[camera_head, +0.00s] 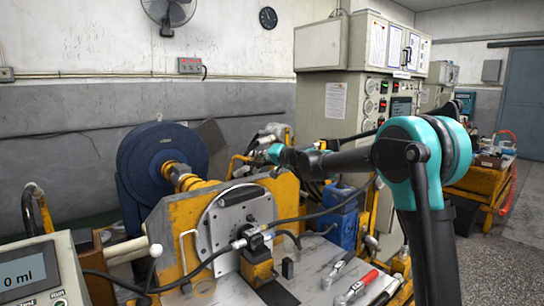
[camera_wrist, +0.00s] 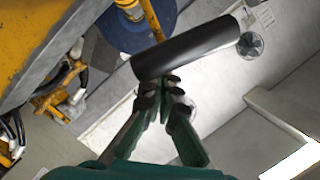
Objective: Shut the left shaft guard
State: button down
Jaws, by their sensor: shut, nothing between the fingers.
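A dark grey, curved panel that looks like the left shaft guard (camera_head: 211,136) stands tilted up behind the yellow shaft (camera_head: 183,177), right of the large blue round housing (camera_head: 140,150). In the wrist view a dark, rounded panel (camera_wrist: 190,48), probably this guard, lies across the picture just beyond my fingertips. My gripper (camera_wrist: 172,86) is shut and empty, with its tips close to the panel's lower edge; I cannot tell if they touch. In the head view my arm reaches left toward the machine, and the fingers are hard to make out. The guard's hinge is not clear.
A yellow frame (camera_head: 165,235) with a round metal plate (camera_head: 228,226) and black hoses stands in front. A blue canister (camera_head: 342,212) and a control cabinet (camera_head: 375,95) are to the right. A display box (camera_head: 38,272) is at lower left. Grey floor is open at far right.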

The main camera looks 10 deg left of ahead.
jog(key=s+a+f+n+h, duration=0.1)
jog(key=s+a+f+n, duration=0.1)
jog(key=s+a, duration=0.4)
jog(key=shift+s+a+f+n+t, duration=0.35)
jog(key=shift+s+n, duration=0.35)
jog(key=shift+s, duration=0.55)
jog(key=shift+s+a, duration=0.1)
